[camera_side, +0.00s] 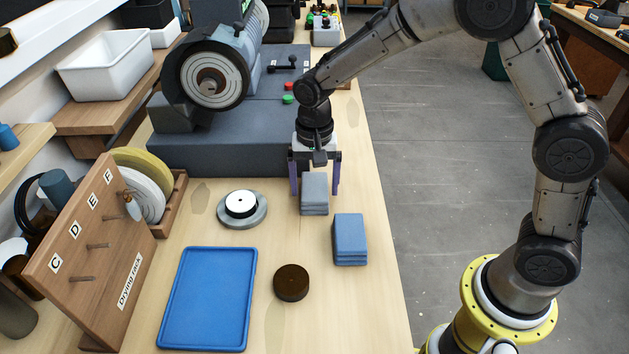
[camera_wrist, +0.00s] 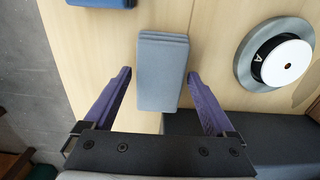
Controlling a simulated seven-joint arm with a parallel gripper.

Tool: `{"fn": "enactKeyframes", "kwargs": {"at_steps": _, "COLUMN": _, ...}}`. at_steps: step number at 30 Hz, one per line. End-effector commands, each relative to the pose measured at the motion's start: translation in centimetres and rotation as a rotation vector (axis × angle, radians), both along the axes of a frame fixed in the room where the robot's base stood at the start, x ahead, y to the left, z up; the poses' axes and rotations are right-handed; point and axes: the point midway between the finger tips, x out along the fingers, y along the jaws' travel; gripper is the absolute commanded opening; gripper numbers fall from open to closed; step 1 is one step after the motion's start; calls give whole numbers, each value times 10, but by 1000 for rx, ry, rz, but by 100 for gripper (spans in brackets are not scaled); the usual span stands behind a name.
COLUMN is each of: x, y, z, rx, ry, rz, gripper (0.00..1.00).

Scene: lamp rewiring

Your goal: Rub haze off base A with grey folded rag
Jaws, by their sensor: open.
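The grey folded rag (camera_side: 314,192) lies on the bench as a neat layered stack; it also shows in the wrist view (camera_wrist: 161,72). My gripper (camera_side: 315,191) is open and points down over it. In the wrist view my gripper (camera_wrist: 159,74) has one purple finger on each side of the rag's near end, with gaps showing. Base A (camera_side: 257,217) is a round grey disc with a black, white-topped hub, left of the rag in the side view. In the wrist view, base A (camera_wrist: 244,62) shows an "A" on the hub's dark side. Haze cannot be made out.
A blue folded cloth (camera_side: 350,238) lies close to the grey rag. A dark brown puck (camera_side: 291,282) and a blue tray (camera_side: 208,300) are nearer the camera. A wooden drying rack (camera_side: 95,245) stands left. A grey machine plinth (camera_side: 220,152) rises behind.

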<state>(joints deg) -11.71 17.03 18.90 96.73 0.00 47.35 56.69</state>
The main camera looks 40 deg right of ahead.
Motion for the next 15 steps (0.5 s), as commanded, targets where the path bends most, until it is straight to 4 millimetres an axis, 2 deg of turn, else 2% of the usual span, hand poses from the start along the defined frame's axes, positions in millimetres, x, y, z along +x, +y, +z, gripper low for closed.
{"fn": "enactKeyframes", "kwargs": {"at_steps": 3, "x": 0, "y": 0, "z": 0, "rx": 0, "ry": 0, "rz": 0, "gripper": 90}}
{"fn": "enactKeyframes", "kwargs": {"at_steps": 13, "x": 0, "y": 0, "z": 0, "rx": 0, "ry": 0, "rz": 0, "gripper": 31}}
{"fn": "enactKeyframes", "kwargs": {"at_steps": 15, "x": 0, "y": 0, "z": 1, "rx": 0, "ry": -1, "rz": 0, "gripper": 30}}
